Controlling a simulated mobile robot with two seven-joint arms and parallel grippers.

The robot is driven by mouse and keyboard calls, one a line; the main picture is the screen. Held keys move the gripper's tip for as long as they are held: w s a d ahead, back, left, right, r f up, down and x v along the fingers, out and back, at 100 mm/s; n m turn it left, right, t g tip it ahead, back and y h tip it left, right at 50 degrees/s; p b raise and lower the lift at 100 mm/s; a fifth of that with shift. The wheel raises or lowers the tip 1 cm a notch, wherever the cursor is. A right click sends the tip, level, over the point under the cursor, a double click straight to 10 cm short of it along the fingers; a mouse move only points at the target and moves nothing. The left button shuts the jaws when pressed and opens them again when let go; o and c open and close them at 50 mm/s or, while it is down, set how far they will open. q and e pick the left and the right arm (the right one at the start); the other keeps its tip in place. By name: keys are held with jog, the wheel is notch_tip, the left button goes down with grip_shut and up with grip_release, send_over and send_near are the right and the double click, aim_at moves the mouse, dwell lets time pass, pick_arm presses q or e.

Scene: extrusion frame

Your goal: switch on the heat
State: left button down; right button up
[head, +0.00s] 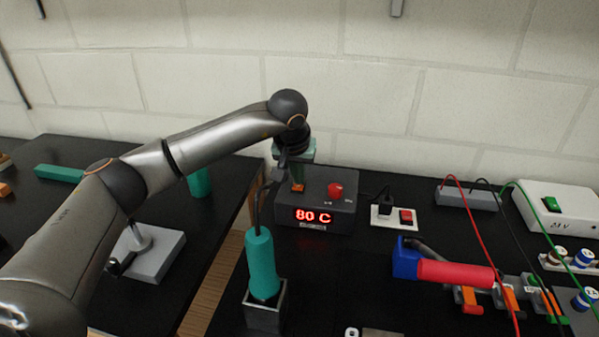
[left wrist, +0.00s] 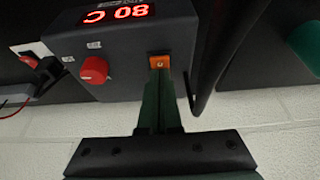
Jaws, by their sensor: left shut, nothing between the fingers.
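A dark grey control box (head: 335,190) stands against the wall; its front display (head: 312,216) glows red and reads "80 C". On its top are a red knob (head: 335,190) and a small orange switch (head: 298,188), also seen in the left wrist view (left wrist: 160,62). My left gripper (head: 298,178) is shut and empty, pointing down at the orange switch. In the left wrist view its green fingertips (left wrist: 160,76) are at the switch's edge; I cannot tell whether they touch it. The red knob (left wrist: 94,70) is beside them. My right gripper is not in view.
A teal-handled tool (head: 262,265) stands in a holder in front of the box, its cable rising close to my left gripper. A red and blue tool (head: 455,273) and several wires lie further right.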

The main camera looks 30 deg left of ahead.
pick_arm(q)
jog(key=shift+s+f, duration=0.1)
jog(key=shift+s, duration=0.15)
jog(key=v, duration=1.2)
jog(key=shift+r+b, duration=0.3)
jog(key=shift+b, duration=0.05)
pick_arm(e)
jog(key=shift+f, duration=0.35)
pick_arm(q)
jog(key=shift+s, duration=0.1)
